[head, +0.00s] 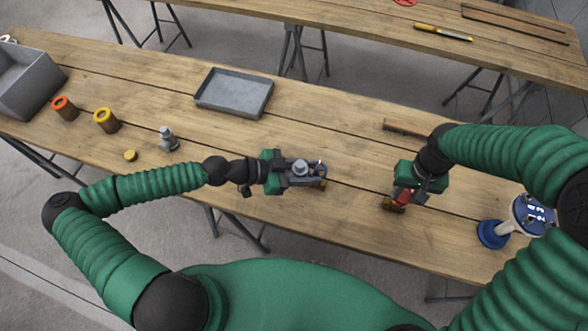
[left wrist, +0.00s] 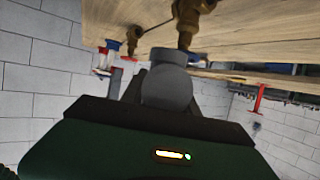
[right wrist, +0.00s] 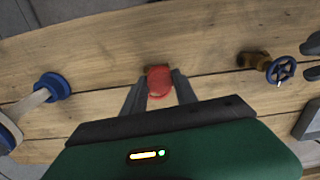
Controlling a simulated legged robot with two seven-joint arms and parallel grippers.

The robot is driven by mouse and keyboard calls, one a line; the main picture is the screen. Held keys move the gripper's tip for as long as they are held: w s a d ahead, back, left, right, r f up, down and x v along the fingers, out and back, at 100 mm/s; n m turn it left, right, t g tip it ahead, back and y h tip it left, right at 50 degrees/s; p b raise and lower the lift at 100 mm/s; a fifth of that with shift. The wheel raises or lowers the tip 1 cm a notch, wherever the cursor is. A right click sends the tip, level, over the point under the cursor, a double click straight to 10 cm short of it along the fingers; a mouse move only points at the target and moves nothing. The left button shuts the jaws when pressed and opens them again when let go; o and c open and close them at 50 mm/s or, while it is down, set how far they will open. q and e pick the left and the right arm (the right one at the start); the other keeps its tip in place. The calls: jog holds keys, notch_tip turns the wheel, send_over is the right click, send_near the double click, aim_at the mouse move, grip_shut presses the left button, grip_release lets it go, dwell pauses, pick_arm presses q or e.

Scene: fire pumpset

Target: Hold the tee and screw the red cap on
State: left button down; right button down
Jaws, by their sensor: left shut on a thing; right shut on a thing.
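The grey tee (head: 300,168) is in my left gripper (head: 301,176), which is shut on it; its rounded grey body fills the middle of the left wrist view (left wrist: 167,80). The red cap (right wrist: 159,83) is between the fingers of my right gripper (right wrist: 159,90), which is shut on it. In the head view the cap is a small red patch (head: 403,195) with a brass-brown piece (head: 393,206) just below it; I cannot tell whether they touch. My grippers are well apart, left and right, over the table. The tee's lower part is hidden by my gripper.
A brass valve with a blue handwheel (right wrist: 281,69) is close beside my left gripper. A blue-flanged piece (head: 493,234) stands at right. The table between my grippers is mostly clear.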

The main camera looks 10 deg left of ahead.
dwell(0.3)
jog(key=w+a+r+n, duration=0.3)
jog(key=a+r, duration=0.1)
jog(key=a, duration=0.4)
notch_tip(320, 180, up, 9)
jog(key=n, duration=0.5)
send_over(305, 165)
jog(key=shift+w+a, duration=0.1)
jog(key=shift+w, duration=0.2)
jog(key=shift+f, duration=2.05)
jog(key=shift+s+r, duration=0.1)
jog(key=shift+r, duration=0.05)
